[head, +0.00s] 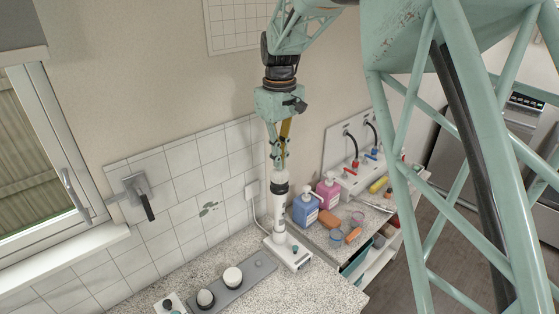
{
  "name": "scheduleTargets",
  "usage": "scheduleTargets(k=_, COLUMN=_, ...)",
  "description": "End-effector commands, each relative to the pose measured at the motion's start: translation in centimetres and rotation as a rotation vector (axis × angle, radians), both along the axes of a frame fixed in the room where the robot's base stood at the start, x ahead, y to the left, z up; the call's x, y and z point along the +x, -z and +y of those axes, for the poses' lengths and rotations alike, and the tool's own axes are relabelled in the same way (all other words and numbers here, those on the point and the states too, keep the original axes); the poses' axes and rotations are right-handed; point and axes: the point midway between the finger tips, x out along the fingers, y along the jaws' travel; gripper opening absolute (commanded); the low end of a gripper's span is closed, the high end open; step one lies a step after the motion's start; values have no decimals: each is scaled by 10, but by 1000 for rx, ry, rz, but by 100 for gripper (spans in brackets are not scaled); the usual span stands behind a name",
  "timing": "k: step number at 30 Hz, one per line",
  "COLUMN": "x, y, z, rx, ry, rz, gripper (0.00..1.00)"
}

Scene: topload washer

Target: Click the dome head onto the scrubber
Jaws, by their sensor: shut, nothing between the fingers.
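The scrubber (281,212) stands upright in a white base on the counter, a white shaft with a black band near its top. Above the band sits a pale piece (279,176); at this size I cannot tell if it is the dome head or how fully it is seated. My gripper (279,165) points down right over it, shut and empty, with its tips at or just above the piece's top. Two pale rounded heads with dark lower edges, a nearer one (205,298) and a farther one (232,276), stand on a grey strip (218,291). The strip's far end has no head.
Right of the scrubber are a blue bottle (306,208), a pink bottle (328,192), an orange block (328,219) and small cups (337,237). A tiled wall is behind, with a lever handle (138,190). A white item (170,303) is at the counter's front left.

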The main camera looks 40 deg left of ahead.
Motion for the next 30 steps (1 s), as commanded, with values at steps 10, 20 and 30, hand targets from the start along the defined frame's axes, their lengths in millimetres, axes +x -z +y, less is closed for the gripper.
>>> scheduleTargets(k=10, x=0, y=5, z=0, rx=0, ry=0, rz=0, gripper=0)
scheduleTargets(k=20, x=0, y=9, z=0, rx=0, ry=0, rz=0, gripper=0)
scheduleTargets(k=30, x=0, y=12, z=0, rx=0, ry=0, rz=0, gripper=0)
